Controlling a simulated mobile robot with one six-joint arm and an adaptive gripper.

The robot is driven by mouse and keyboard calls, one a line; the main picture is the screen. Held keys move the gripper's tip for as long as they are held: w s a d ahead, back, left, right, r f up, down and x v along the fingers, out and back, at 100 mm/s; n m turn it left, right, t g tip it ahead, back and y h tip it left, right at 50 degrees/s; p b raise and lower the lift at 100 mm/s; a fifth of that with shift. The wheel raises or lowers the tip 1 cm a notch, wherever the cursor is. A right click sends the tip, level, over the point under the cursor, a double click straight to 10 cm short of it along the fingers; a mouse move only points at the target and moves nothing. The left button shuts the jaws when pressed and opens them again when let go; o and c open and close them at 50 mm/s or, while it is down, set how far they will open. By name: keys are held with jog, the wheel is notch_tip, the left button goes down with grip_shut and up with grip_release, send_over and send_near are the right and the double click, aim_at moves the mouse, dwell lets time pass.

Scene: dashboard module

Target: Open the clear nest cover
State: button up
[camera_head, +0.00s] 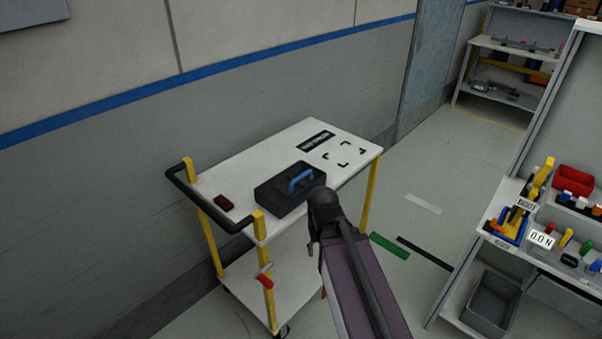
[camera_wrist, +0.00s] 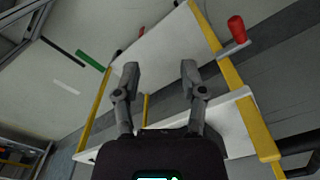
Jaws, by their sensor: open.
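I cannot make out a clear nest cover in either view. A blue and yellow fixture (camera_head: 508,226) stands on the workbench at the right of the head view, but it is too small to tell whether a clear cover is on it. My gripper (camera_wrist: 160,72) is open and empty in the wrist view, its two fingers apart over the white shelf of a cart. In the head view my arm reaches in from the bottom, beside the cart's right side, and well left of the workbench. The fingers cannot be made out there.
The workbench also holds a red bin (camera_head: 573,180) and a small display (camera_head: 541,240).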

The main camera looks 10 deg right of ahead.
aim_at(302, 175)
jog(key=w+d+r+m+t+p, duration=0.1)
jog(key=w+r+m+p, duration=0.4)
jog(key=w+r+p, duration=0.4)
jog(key=w+d+r+m+y+p, duration=0.1)
jog(key=w+r+m+p, duration=0.4)
jog(key=w, duration=1.2)
notch_tip(302, 175, up, 5)
jog(key=p, duration=0.4)
jog(key=shift+w+d+f+m+t, duration=0.15)
jog(key=shift+w+d+m+t, duration=0.15)
jog(key=shift+d+m+t, duration=0.1)
jog(key=shift+a+f, duration=0.1)
jog(key=shift+f, duration=0.1)
jog(key=f+b, duration=0.4)
jog(key=w+a+f+b, duration=0.1)
jog(key=f+b, duration=0.3)
jog(key=b, duration=0.1)
jog(key=w+f+b, duration=0.1)
jog(key=f+b, duration=0.3)
jog(key=f, duration=0.1)
jog(key=shift+a, duration=0.25)
